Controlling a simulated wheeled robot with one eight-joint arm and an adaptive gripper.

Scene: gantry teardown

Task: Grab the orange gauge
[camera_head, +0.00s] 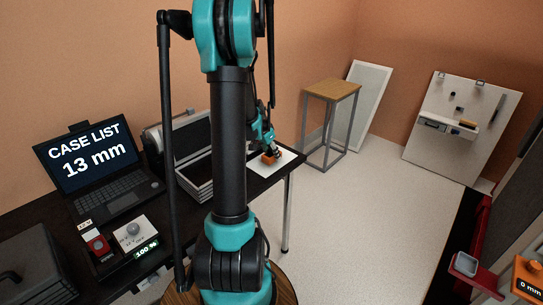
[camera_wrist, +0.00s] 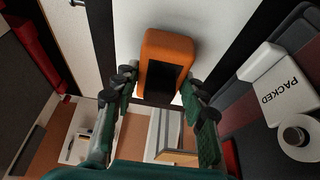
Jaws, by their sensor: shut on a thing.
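An orange gauge with a dark screen is at my gripper (camera_head: 273,152) over a white sheet (camera_head: 284,162) at the table's far right end. In the wrist view the orange gauge (camera_wrist: 167,45) sits between the two finger pads of my gripper (camera_wrist: 160,90), which is shut on it. The head view shows the gauge (camera_head: 269,158) small and partly hidden by my fingers. I cannot tell whether it touches the sheet. Another orange device (camera_head: 527,277) with a "0 mm" display stands at the lower right.
The black table holds a laptop (camera_head: 95,165) reading "CASE LIST 13 mm", an open case (camera_head: 194,178) and a white button box (camera_head: 133,236). A wooden-topped stand (camera_head: 333,89) and a leaning pegboard (camera_head: 455,128) are behind. The pale floor between is clear.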

